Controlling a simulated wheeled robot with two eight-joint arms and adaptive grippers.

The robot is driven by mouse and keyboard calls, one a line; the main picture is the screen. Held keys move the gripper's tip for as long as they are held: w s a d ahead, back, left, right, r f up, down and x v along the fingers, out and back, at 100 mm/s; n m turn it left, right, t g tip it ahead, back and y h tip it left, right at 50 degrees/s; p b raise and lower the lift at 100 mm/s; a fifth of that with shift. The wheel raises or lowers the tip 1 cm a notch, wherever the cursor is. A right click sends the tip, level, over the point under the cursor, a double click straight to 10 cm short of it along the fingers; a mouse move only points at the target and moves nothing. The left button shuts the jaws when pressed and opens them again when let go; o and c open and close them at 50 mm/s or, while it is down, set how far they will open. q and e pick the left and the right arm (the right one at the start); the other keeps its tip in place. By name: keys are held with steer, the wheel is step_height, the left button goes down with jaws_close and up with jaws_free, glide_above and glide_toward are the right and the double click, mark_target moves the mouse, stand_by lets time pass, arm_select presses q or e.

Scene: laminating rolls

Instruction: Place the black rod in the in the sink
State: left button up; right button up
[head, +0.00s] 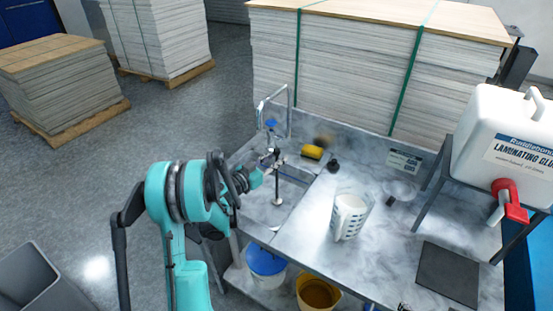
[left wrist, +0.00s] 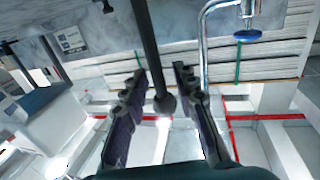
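The black rod (head: 277,181) is upright over the sink basin (head: 291,181) in the head view. Its lower end meets a small round pale spot in the basin; whether it touches the bottom I cannot tell. My left gripper (head: 268,170) is beside the rod's upper part. In the left wrist view, which looks upside down, the rod (left wrist: 150,45) and its ball-shaped end lie between the fingers of the left gripper (left wrist: 160,72). A gap shows on both sides of the rod, so the fingers look open around it. My right gripper does not show.
The tap (head: 290,108) arches behind the basin. A yellow sponge (head: 312,152) and small black item (head: 333,165) lie behind it. A measuring jug (head: 350,216), dark mat (head: 448,274) and glue container (head: 505,140) are to the right. Buckets (head: 266,262) stand below. The middle counter is mostly clear.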

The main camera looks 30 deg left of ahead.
arm_select(q)
steer(key=shift+r, duration=0.1)
steer(key=shift+r, duration=0.15)
steer(key=p+v, duration=0.2)
steer(key=v, duration=1)
steer(key=s+d+r+n+g, duration=0.15)
steer(key=d+g, duration=0.25)
steer(key=d, duration=0.5)
steer(key=s+d+g, duration=0.2)
steer(key=d+g, duration=0.1)
steer(key=d, duration=0.5)
steer(key=s+d+n+g+y, duration=0.1)
steer(key=s+d+y, duration=0.1)
steer(key=s, duration=0.6)
steer(key=s+d+n+g+y, duration=0.1)
steer(key=s+d+g+y, duration=0.1)
steer(key=s, duration=0.7)
steer(key=shift+s+d+y, duration=0.15)
steer(key=shift+d+y, duration=0.3)
steer(key=shift+y, duration=0.15)
